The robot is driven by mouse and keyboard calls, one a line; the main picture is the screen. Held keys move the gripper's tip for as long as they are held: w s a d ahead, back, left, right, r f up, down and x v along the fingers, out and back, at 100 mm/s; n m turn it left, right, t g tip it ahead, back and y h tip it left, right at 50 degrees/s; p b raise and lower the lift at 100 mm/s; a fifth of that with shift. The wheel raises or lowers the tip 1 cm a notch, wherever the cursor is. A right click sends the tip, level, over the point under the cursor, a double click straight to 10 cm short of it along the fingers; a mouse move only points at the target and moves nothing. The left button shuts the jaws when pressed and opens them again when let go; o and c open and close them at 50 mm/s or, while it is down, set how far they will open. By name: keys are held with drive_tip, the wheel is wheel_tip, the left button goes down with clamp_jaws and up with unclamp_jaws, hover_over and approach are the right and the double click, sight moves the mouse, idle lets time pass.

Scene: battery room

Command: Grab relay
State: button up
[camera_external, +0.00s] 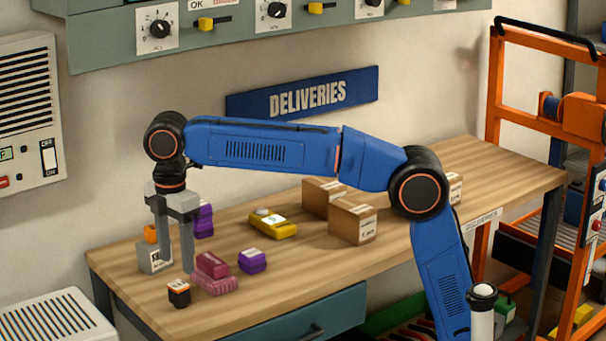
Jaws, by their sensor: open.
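My gripper (175,256) points straight down over the left end of the wooden table, its two grey fingers apart. A small grey block with a white label (150,260) is at the left finger; I cannot tell whether it is between the fingers or behind them. An orange piece (150,234) shows just above it. A small dark block with an orange and white top (178,294) stands in front of the gripper, near the table's front edge. No readable label tells which item is the relay.
Pink-red blocks (212,270) lie right of the gripper, a purple block (252,262) beyond them. Purple pieces (204,220) are behind. A yellow device (272,224) and cardboard boxes (352,222) stand farther right. The table (480,178) is clear at its right end.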

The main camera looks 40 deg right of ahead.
sight(179, 283)
wheel_tip(179, 283, down, 3)
drive_tip(key=shift+r, duration=0.2)
drive_tip(key=shift+s+a+f, duration=0.1)
drive_tip(key=shift+s+f, duration=0.05)
drive_tip(key=shift+f, duration=1.2)
drive_tip(key=shift+s+a+f, duration=0.1)
drive_tip(key=shift+f, duration=1.25)
drive_tip(key=c, duration=1.1)
